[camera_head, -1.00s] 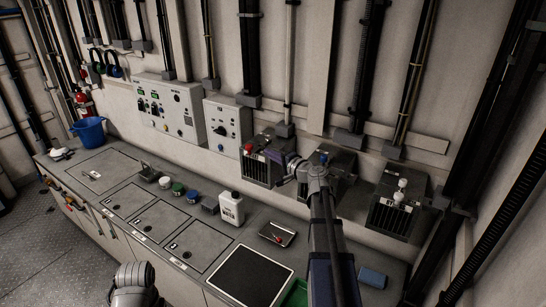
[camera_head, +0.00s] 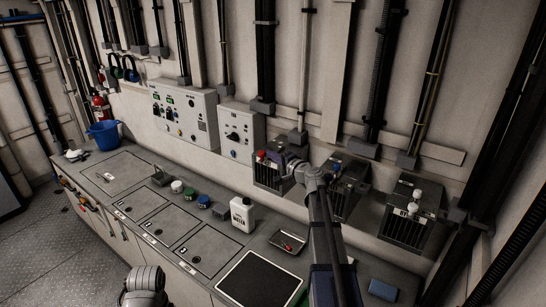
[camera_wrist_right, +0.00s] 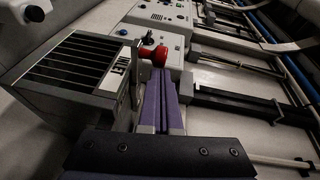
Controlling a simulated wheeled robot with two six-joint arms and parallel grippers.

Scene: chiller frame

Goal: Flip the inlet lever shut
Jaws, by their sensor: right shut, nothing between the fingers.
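A red-topped fitting (camera_head: 260,155) stands on the leftmost grey vented box (camera_head: 268,177) on the wall. I cannot tell for sure whether it is the inlet lever. In the right wrist view the red fitting (camera_wrist_right: 152,53) is just beyond the fingertips, beside the vented box (camera_wrist_right: 75,72); whether they touch it is unclear. My right gripper (camera_head: 277,160) is at the top of that box, close to the fitting. Its purple fingers (camera_wrist_right: 160,85) are together and empty. My left gripper is out of view; only a grey part of my left arm shows at the bottom.
Two more vented boxes, the middle one (camera_head: 345,190) partly behind my right arm and the right one (camera_head: 405,225), hang on the wall. Control panels (camera_head: 185,112) are to the left. Below, the bench holds a white bottle (camera_head: 242,214), small tray (camera_head: 289,242) and black mat (camera_head: 258,279).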

